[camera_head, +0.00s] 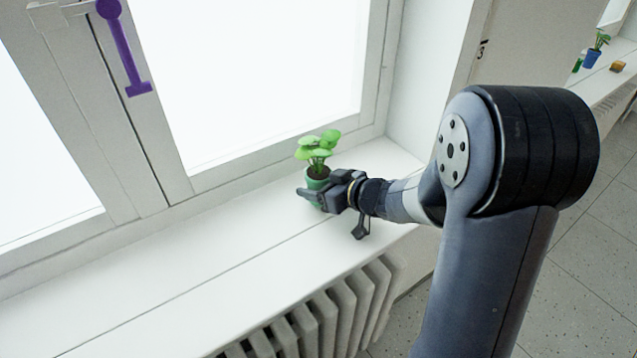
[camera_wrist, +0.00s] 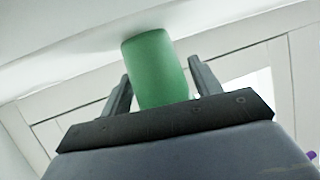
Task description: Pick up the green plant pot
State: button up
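The green plant pot (camera_head: 317,184) with a leafy plant stands upright on the white window sill (camera_head: 215,262), near the window corner. My gripper (camera_head: 322,196) is at the pot, low over the sill, with its fingers around the pot's body. In the wrist view the pot (camera_wrist: 155,65) shows between the two fingers of my gripper (camera_wrist: 161,68). The fingers are spread, one on each side, with a small gap visible at the right finger. The gripper looks open. Part of the pot is hidden behind the gripper in the head view.
A window with a purple handle (camera_head: 124,50) rises behind the sill. A radiator (camera_head: 335,312) is below the sill's front edge. A wall pillar stands to the right. Farther right, a blue pot (camera_head: 592,58) stands on another sill. The sill left of the pot is clear.

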jog(key=c, duration=0.9)
